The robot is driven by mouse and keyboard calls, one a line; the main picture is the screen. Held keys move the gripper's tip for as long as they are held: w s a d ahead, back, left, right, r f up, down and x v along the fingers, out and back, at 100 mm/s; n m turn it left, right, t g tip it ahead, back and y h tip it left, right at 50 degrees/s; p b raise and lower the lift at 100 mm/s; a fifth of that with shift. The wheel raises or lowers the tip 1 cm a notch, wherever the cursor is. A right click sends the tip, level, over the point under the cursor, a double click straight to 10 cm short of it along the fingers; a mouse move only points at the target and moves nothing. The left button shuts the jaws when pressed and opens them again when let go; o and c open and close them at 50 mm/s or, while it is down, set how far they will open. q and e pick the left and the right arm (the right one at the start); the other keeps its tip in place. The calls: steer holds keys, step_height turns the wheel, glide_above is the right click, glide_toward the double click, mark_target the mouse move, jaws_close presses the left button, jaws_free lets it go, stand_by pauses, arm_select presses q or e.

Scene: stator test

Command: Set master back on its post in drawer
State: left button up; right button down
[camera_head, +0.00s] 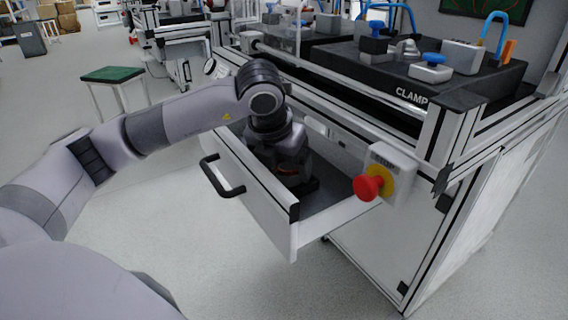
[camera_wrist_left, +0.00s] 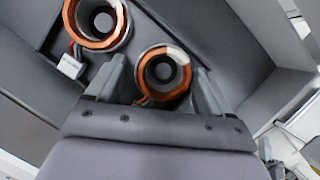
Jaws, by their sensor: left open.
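The open drawer (camera_head: 335,219) extends from the test bench, and my left gripper (camera_head: 288,172) points down inside it. In the left wrist view, two copper-ringed round parts with dark centres stand in the drawer. The one (camera_wrist_left: 165,75) nearer the gripper sits between the two spread fingers of my left gripper (camera_wrist_left: 160,82). The fingers look open, with one on each side of it; contact cannot be told. The other ringed part (camera_wrist_left: 98,22) is at the upper left, outside the fingers. Which is the master is unclear, and any posts are hidden. My right gripper is out of view.
A black handle (camera_head: 220,180) is on the drawer front. A red emergency button (camera_head: 368,188) on a yellow plate is close beside the drawer. The black clamp fixture (camera_head: 400,82) is on the bench above. The floor left of the drawer is clear.

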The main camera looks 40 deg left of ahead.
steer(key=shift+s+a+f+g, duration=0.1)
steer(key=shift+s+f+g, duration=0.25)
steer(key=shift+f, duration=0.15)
arm_select(q)
steer(key=shift+r+p, duration=1.05)
steer(key=shift+r, duration=0.35)
steer(key=shift+r+p, duration=0.75)
steer(key=shift+r, duration=0.4)
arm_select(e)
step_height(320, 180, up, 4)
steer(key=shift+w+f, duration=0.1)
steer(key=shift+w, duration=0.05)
arm_select(q)
steer(key=shift+o, duration=0.3)
steer(key=shift+o, duration=1.4)
steer(key=shift+f, duration=0.1)
